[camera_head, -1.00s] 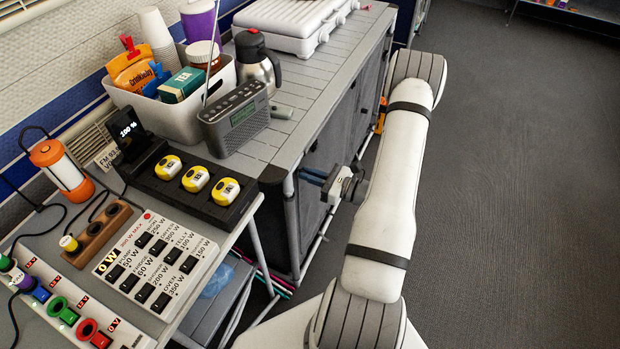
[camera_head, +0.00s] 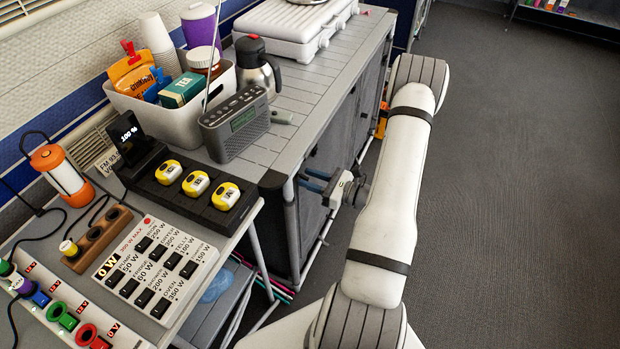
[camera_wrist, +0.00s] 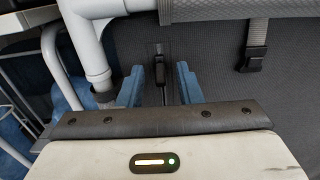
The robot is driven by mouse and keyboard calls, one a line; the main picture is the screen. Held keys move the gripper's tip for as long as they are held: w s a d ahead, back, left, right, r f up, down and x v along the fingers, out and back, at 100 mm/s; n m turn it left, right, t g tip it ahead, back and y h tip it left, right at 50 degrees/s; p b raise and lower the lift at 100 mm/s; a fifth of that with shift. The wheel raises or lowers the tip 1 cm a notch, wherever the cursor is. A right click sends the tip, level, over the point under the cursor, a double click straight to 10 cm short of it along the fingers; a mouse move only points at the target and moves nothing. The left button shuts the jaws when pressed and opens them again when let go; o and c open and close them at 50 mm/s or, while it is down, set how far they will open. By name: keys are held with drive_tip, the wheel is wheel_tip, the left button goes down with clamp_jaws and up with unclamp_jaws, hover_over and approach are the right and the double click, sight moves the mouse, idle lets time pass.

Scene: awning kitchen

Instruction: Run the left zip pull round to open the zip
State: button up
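The left zip pull (camera_wrist: 159,71) is a small dark tab on a zip line in the grey fabric front (camera_wrist: 210,55) of the cabinet. In the wrist view it shows between the blue fingers of my gripper (camera_wrist: 160,88), near the top of the fabric. The fingers are apart, with a gap on each side of the pull. In the head view my gripper (camera_head: 314,180) points left at the fabric front, near the cabinet's near corner post. The pull is too small to make out there.
A white frame post (camera_wrist: 92,50) stands close left of my fingers, with a rail along the top. A strap with a black buckle (camera_wrist: 254,60) hangs to the right. A power panel table (camera_head: 150,270) stands at the left. The floor (camera_head: 520,190) at right is clear.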

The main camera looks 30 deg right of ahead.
drive_tip(key=v, duration=0.7)
drive_tip(key=shift+s+d, duration=0.15)
drive_tip(key=shift+s, duration=0.05)
